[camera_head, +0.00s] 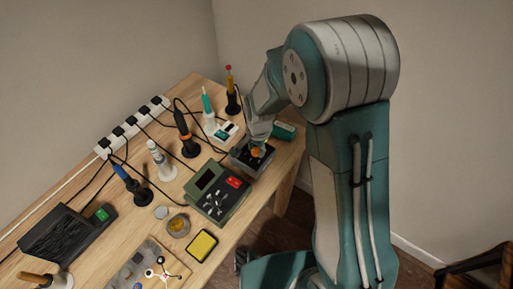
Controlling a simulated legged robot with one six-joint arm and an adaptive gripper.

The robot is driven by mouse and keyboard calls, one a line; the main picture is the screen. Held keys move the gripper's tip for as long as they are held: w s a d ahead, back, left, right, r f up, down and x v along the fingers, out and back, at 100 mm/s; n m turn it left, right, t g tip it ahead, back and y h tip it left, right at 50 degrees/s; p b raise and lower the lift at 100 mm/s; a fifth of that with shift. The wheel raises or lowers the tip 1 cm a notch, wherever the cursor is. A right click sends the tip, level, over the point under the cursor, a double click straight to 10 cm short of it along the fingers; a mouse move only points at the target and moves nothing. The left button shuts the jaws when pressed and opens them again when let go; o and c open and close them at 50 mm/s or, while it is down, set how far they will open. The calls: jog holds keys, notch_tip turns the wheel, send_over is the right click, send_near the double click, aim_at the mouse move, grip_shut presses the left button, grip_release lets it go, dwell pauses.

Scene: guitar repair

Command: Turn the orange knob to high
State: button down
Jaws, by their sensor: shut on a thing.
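The orange knob (256,152) sits on top of a dark box (242,163) near the right end of the wooden workbench. My gripper (257,145) reaches down over the knob from above and is shut on it. The fingers cover part of the knob. The knob's pointer and any markings for its setting are too small or hidden to read.
A green station with a small screen and red part (217,191) stands just left of the dark box. Several soldering irons in stands, a white power strip (132,124) and cables fill the back. A yellow sponge (202,245) lies near the front edge.

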aim_at(257, 151)
jog(key=shift+m, duration=0.7)
jog(key=c, duration=0.6)
grip_release()
jog(key=shift+o, duration=1.3)
jog(key=shift+a, duration=0.2)
notch_tip(257, 151, up, 12)
jog(key=shift+s+d+f, duration=0.15)
jog(key=shift+s+d, duration=0.05)
